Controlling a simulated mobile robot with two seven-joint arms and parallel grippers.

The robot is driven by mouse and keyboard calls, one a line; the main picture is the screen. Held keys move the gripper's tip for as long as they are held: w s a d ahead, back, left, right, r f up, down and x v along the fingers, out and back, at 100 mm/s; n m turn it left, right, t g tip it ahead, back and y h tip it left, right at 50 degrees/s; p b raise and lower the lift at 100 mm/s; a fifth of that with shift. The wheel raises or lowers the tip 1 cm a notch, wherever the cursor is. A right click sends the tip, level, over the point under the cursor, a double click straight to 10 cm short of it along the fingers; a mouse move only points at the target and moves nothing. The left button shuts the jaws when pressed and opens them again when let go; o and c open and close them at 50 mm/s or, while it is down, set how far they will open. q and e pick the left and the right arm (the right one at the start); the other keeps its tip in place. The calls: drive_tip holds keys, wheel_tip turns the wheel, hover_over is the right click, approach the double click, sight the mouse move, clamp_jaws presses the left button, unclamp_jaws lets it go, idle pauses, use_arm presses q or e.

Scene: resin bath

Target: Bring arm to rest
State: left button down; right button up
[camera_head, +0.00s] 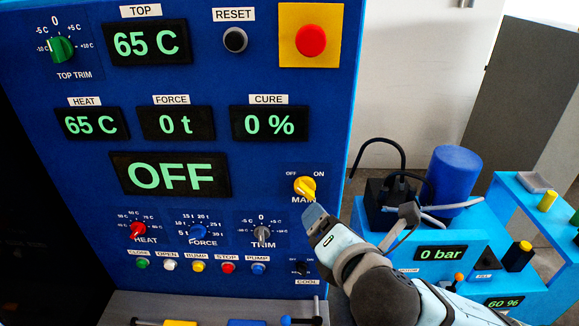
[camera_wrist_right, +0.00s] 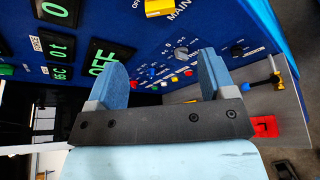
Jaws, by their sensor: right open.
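My right arm comes in from the lower right of the head view. Its gripper (camera_head: 316,214) is just below the yellow MAIN knob (camera_head: 305,187) on the blue control panel (camera_head: 265,60). In the right wrist view the two blue fingers of this gripper (camera_wrist_right: 163,78) stand apart with nothing between them. The MAIN knob (camera_wrist_right: 159,7) shows there at the top edge, beyond the fingers and apart from them. The large display (camera_head: 171,175) reads OFF. My left gripper is in neither view.
The panel has HEAT (camera_head: 138,230), FORCE (camera_head: 199,232) and TRIM (camera_head: 263,233) knobs, with a row of buttons below. A red emergency button (camera_head: 310,40) is at the top right. Blue benches with a pump unit (camera_head: 455,175) stand right of the panel, behind my right arm.

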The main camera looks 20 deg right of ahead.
wheel_tip(320, 180, down, 20)
drive_tip(key=a+m+g+y, duration=0.2)
drive_tip(key=m+g+y, duration=0.1)
drive_tip(key=m, duration=0.9)
drive_tip(key=s+d+f+m, duration=0.3)
drive_tip(key=s+f+m, duration=0.2)
drive_tip(key=f, duration=0.4)
drive_tip(key=s+d+f+m+g, duration=0.1)
drive_tip(key=s+d+f+m, duration=0.1)
drive_tip(key=s+f+m, duration=0.4)
wheel_tip(320, 180, down, 3)
drive_tip(key=shift+s+d+f+m, duration=0.1)
drive_tip(key=shift+s+d+m, duration=0.1)
drive_tip(key=shift+d+m, duration=0.35)
drive_tip(key=shift+a, duration=0.15)
